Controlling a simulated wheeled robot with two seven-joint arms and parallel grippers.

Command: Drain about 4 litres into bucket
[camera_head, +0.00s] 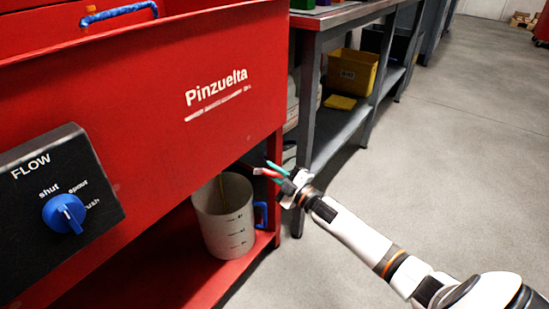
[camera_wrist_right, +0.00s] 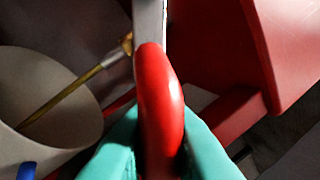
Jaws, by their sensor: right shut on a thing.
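The pale bucket (camera_head: 224,222) with dark level marks and a blue handle (camera_head: 260,214) stands upright on the red lower shelf. Its open mouth also shows in the right wrist view (camera_wrist_right: 75,112). A thin yellow-brown stream (camera_wrist_right: 70,95) runs from a brass outlet (camera_wrist_right: 127,43) into it. The liquid level cannot be read. My right gripper (camera_head: 270,170), with teal fingers, is shut on a red lever grip (camera_wrist_right: 160,105) on a flat metal lever (camera_wrist_right: 150,20), beside the bucket under the red tank (camera_head: 180,90). My left gripper is not in view.
A black FLOW panel with a blue knob (camera_head: 64,213) is on the tank front. A grey workbench (camera_head: 318,20) stands behind, with a yellow bin (camera_head: 352,72) on its lower shelf. The floor (camera_head: 460,150) at the right is clear.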

